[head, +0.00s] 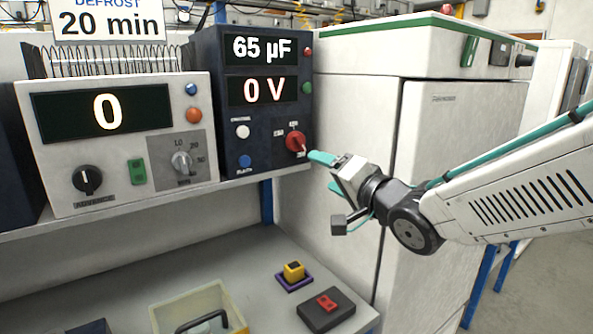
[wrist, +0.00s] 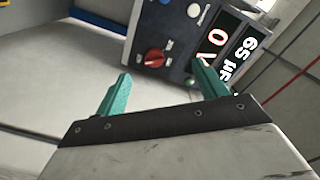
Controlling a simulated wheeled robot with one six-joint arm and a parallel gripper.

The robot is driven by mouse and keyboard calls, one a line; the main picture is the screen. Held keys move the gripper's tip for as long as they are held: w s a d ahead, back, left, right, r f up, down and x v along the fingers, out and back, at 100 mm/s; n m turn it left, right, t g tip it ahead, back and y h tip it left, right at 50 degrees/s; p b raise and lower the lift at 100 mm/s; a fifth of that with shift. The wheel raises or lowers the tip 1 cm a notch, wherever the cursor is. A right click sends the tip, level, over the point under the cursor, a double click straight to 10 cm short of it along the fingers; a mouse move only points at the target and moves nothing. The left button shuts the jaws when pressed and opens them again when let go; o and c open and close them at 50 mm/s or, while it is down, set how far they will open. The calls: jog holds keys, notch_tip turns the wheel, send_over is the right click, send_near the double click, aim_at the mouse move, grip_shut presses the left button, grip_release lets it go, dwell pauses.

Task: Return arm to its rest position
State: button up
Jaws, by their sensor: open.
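My gripper (head: 326,173) has teal fingers and is open and empty at the end of my white arm. In the head view it is just right of the red knob (head: 296,141) on the dark blue instrument (head: 250,120), whose displays read 65 µF and 0 V. In the wrist view the two fingers (wrist: 160,92) are spread apart, and the red knob (wrist: 154,58) lies beyond the gap between them. A gap shows between the fingers and the knob there.
A beige instrument (head: 120,135) reading 0 stands left on the shelf. A white cabinet (head: 455,150) stands behind my arm. The bench below holds a clear bin (head: 165,305), a yellow block (head: 293,271) and a dark box with a red switch (head: 327,303).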

jog(key=s+d+f+n+g+h, duration=0.3)
jog(key=s+d+f+g+h, duration=0.25)
jog(key=d+f+h, duration=0.4)
jog(key=s+d+g, duration=0.4)
jog(key=s+d, duration=0.1)
jog(key=s, duration=0.6)
jog(key=s+d+n+g, duration=0.1)
jog(key=s+d+g, duration=0.3)
jog(key=s, duration=0.8)
jog(key=shift+s+d+f+n, duration=0.2)
jog(key=shift+d+f+n, duration=0.1)
jog(key=shift+d, duration=0.45)
